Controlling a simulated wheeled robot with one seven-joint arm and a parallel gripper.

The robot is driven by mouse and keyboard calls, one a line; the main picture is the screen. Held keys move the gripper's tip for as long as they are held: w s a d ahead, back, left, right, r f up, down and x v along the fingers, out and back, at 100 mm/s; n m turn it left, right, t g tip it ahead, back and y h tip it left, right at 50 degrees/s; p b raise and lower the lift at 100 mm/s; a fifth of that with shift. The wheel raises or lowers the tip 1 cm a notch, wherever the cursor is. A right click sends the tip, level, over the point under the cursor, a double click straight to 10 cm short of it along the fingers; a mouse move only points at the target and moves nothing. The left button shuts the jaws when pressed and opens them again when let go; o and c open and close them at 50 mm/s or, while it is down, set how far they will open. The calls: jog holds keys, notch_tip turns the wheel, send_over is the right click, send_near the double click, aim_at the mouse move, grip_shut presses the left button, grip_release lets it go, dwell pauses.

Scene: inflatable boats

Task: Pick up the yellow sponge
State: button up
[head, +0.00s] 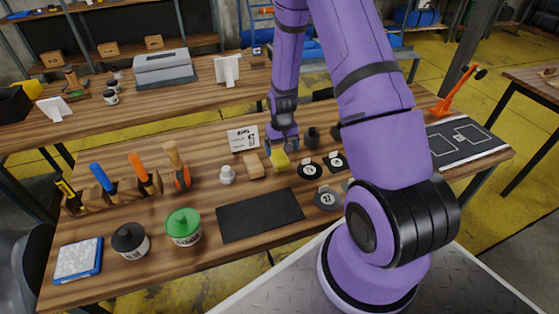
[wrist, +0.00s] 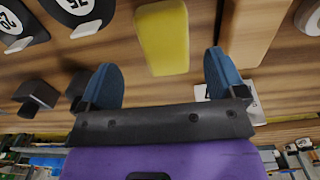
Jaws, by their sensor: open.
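The yellow sponge (head: 280,160) lies on the wooden workbench, near its middle, in the head view. In the wrist view the yellow sponge (wrist: 163,37) is a rounded block at the top centre, lying between the lines of the two blue fingers. My gripper (head: 283,146) is just behind and above the sponge in the head view. In the wrist view my gripper (wrist: 160,75) is open, with one finger on each side and nothing between them. The fingertips appear apart from the sponge.
A tan block (head: 253,165) lies close left of the sponge. Black numbered discs (head: 310,169) lie close right, with a dark knob (head: 312,137) behind. A black mat (head: 260,215) lies in front.

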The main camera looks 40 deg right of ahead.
aim_at(280, 157)
jog(key=shift+w+a+f, duration=0.1)
jog(key=shift+f, duration=1.4)
jog(key=shift+w+a+f, duration=0.1)
jog(key=shift+f, duration=1.4)
jog(key=c, duration=1.1)
jog(key=shift+o, duration=0.2)
jog(key=shift+r, duration=0.2)
